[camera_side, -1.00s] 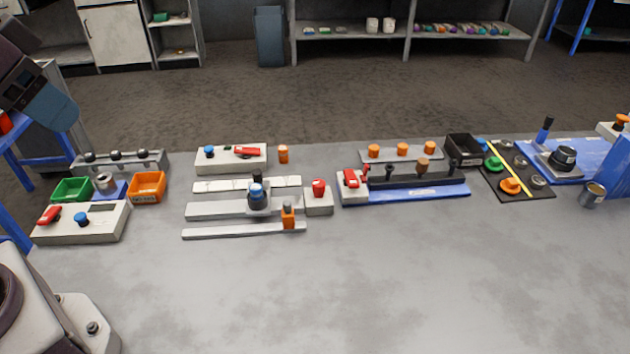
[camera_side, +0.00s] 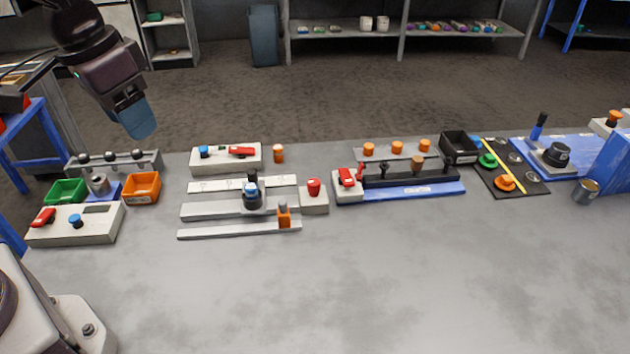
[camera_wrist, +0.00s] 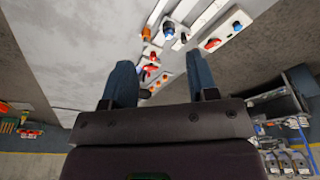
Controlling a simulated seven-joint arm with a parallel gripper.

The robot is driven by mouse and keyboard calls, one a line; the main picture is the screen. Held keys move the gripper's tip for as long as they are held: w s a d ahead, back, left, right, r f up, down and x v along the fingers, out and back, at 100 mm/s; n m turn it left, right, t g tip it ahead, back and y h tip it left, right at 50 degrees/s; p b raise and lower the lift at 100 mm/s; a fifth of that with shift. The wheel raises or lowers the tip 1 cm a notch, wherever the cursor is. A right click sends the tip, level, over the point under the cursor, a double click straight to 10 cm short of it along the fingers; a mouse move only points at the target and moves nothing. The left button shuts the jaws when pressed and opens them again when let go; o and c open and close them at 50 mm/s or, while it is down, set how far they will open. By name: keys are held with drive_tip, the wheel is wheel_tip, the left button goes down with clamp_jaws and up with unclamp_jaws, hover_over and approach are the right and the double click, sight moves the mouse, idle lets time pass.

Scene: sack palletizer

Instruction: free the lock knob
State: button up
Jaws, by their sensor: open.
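Several knobs stand on the grey bench, and I cannot tell for sure which is the lock knob. A blue-topped black knob (camera_side: 251,191) sits on a carriage on the middle grey rails (camera_side: 203,211). An orange block with a grey top (camera_side: 284,214) sits at the right end of the front rail. A smaller blue knob (camera_side: 203,151) and a red handle (camera_side: 241,152) are on the white box (camera_side: 222,164) behind. My gripper (camera_side: 143,132) hangs in the air left of these, above the bench's back edge. In the wrist view my gripper (camera_wrist: 161,75) is open and empty, with its blue fingers apart.
A red button box (camera_side: 314,199) stands right of the rails, and a blue-based fixture (camera_side: 400,190) is farther right. Green (camera_side: 67,190) and orange (camera_side: 141,187) bins and a white control box (camera_side: 75,226) are at left. The bench front is clear.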

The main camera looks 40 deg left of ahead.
drive_tip(key=w+d+f+m+h, duration=0.1)
drive_tip(key=w+d+f+m, duration=0.15)
drive_tip(key=w+f, duration=0.65)
drive_tip(key=w+d+f+m+h, duration=0.25)
drive_tip(key=w+f, duration=0.35)
drive_tip(key=w, duration=0.5)
drive_tip(key=m+t, duration=0.1)
drive_tip(key=m, duration=0.2)
approach(315, 182)
drive_tip(key=x, duration=1)
drive_tip(key=shift+w+f, duration=0.1)
drive_tip(key=shift+f, duration=0.05)
drive_tip(key=c, duration=0.9)
